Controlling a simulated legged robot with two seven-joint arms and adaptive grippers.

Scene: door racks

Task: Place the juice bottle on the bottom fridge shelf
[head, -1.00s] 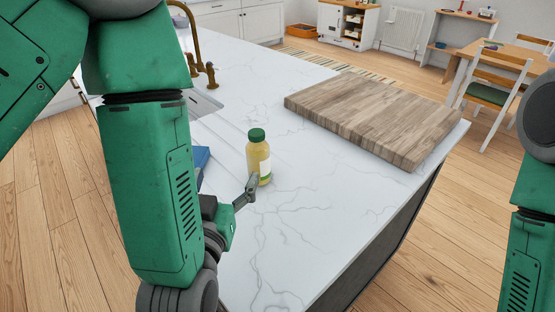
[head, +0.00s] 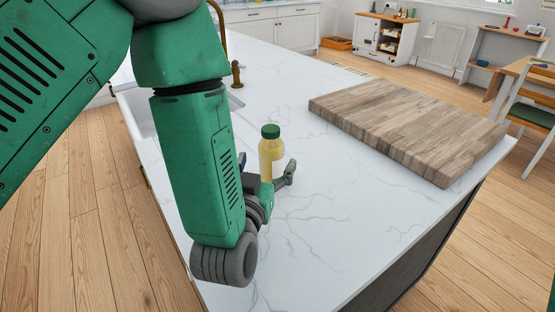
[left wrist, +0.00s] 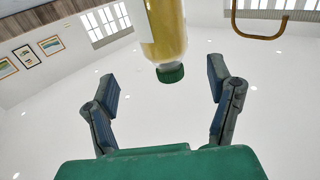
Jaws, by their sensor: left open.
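The juice bottle (head: 271,155), yellow with a green cap and a pale label, stands upright on the white marble counter (head: 330,210). My left gripper (head: 268,172) is low over the counter at the near side of the bottle, one finger on each side of its lower part in the head view. In the left wrist view my left gripper (left wrist: 162,90) is open, and the bottle (left wrist: 163,30) shows between and beyond its fingertips, cap pointing toward the palm. The fingers look apart from the bottle. No fridge or shelf is in view, and my right gripper is not in view.
A thick wooden cutting board (head: 410,130) lies on the counter right of the bottle. The counter's right edge drops to the wooden floor (head: 490,225). A chair (head: 535,110) stands at far right.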

